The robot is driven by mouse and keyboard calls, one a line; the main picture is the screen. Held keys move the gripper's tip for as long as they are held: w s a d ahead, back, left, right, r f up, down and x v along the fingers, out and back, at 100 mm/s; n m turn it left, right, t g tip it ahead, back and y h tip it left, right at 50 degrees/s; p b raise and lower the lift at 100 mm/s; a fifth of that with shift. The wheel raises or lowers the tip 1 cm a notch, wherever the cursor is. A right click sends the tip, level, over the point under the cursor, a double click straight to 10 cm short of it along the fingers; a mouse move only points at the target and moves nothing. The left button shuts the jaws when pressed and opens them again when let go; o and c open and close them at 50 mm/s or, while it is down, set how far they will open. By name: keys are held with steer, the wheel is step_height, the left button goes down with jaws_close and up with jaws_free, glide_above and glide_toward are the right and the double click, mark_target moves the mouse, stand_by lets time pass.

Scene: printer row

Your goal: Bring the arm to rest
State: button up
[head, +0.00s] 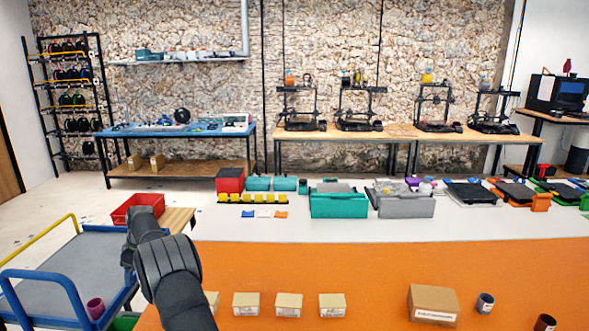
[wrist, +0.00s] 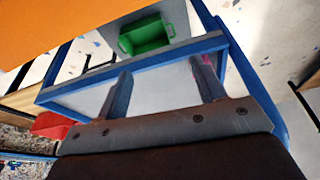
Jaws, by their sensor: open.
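My arm shows at the lower left of the head view, dark grey, reaching up beside the left edge of the orange table (head: 400,262). Its end is by the blue cart (head: 48,262), and the fingers cannot be made out there. In the wrist view my gripper (wrist: 163,84) has its two fingers wide apart with nothing between them. Beyond them lies the cart's pale deck, framed by blue rails (wrist: 135,80).
A purple cup (head: 95,307) stands on the cart. A red bin (head: 138,207) is behind the arm. A green bin (wrist: 146,35) shows in the wrist view. Small cartons (head: 288,304), a larger box (head: 433,303) and cups (head: 485,302) stand on the table; its middle is clear.

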steer(key=w+d+m+t, duration=0.1)
steer(key=w+d+m, duration=0.2)
steer(key=d, duration=1)
steer(key=w+d+m+h, duration=0.1)
steer(key=w+d+m, duration=0.3)
steer(key=d, duration=0.9)
steer(key=w+d+m+t, duration=0.1)
steer(key=w+d+m, duration=0.2)
steer(key=w+d, duration=0.6)
steer(key=d, duration=0.4)
steer(key=shift+d+r+t+h, duration=0.2)
steer(key=shift+d+t+h, duration=0.1)
steer(key=shift+d, duration=0.05)
